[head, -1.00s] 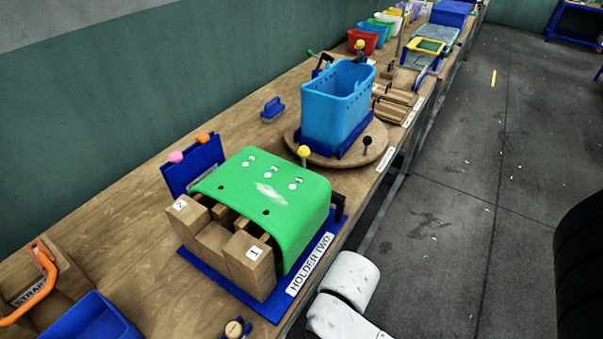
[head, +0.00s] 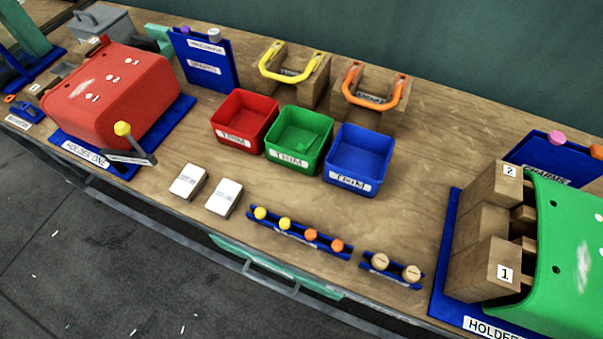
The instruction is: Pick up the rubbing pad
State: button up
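No thing in the now view is marked as the rubbing pad, and I cannot tell for sure which it is. Two small white blocks with grey markings, a left one (head: 188,182) and a right one (head: 224,198), lie flat near the front edge of the bench. A small blue object (head: 27,113) lies at the far left end near the red shell; its shape is too small to tell. My gripper is not in view.
The wooden bench (head: 420,150) carries a red shell (head: 120,100), a green shell (head: 570,240), red (head: 243,122), green (head: 298,140) and blue (head: 358,160) bins, and yellow (head: 290,70) and orange (head: 375,95) handles. Racks of small knobs (head: 300,233) line the front.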

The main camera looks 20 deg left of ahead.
aim_at(222, 202)
jog(key=k+j+u, duration=0.15)
jog(key=j+u, duration=0.15)
jog(key=j, duration=0.45)
jog(key=j+u, duration=0.3)
jog(key=j, duration=0.4)
jog(key=k, duration=0.05)
